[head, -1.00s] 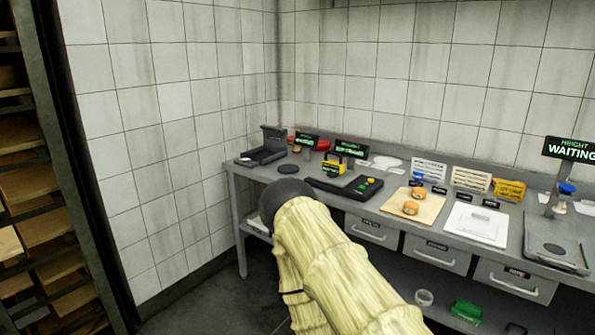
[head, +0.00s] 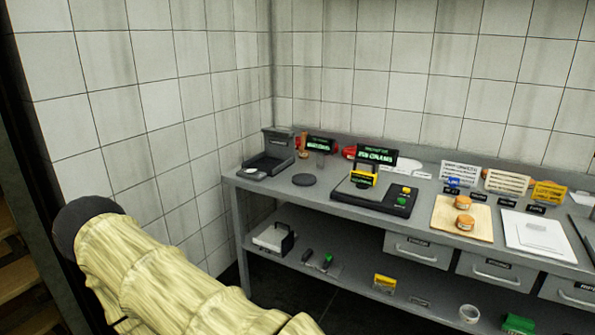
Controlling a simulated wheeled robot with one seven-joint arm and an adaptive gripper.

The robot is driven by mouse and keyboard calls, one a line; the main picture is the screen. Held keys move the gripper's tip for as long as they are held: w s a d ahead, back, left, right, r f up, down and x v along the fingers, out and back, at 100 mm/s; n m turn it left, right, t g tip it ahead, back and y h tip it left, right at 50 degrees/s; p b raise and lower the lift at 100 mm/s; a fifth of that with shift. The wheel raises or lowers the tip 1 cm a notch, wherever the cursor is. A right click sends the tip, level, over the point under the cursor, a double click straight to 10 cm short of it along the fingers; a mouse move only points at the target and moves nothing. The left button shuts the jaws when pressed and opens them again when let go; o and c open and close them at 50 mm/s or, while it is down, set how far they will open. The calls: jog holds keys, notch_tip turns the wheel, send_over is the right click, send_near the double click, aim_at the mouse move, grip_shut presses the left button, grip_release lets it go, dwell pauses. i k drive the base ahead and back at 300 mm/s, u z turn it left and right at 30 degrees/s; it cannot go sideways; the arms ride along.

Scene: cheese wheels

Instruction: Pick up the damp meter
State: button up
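A small yellow and black device (head: 362,178), which may be the damp meter, is on the plate of a weighing scale (head: 372,199) on the bench, below a lit display. A yellow block (head: 384,284) sits on the lower shelf; I cannot tell which of the two is the damp meter. My arm, in a cream sleeve with a dark rounded joint, fills the lower left, well apart from the bench. My gripper is out of view.
The grey bench (head: 325,206) runs along the tiled wall. A board (head: 447,221) holds small orange-brown rounds. A black-and-white case (head: 273,238) is on the lower shelf.

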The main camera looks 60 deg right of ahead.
aim_at(363, 180)
jog(key=z, duration=0.05)
jog(key=i, duration=1.4)
jog(key=z, duration=1.35)
jog(key=i, duration=0.75)
jog(key=z, duration=0.85)
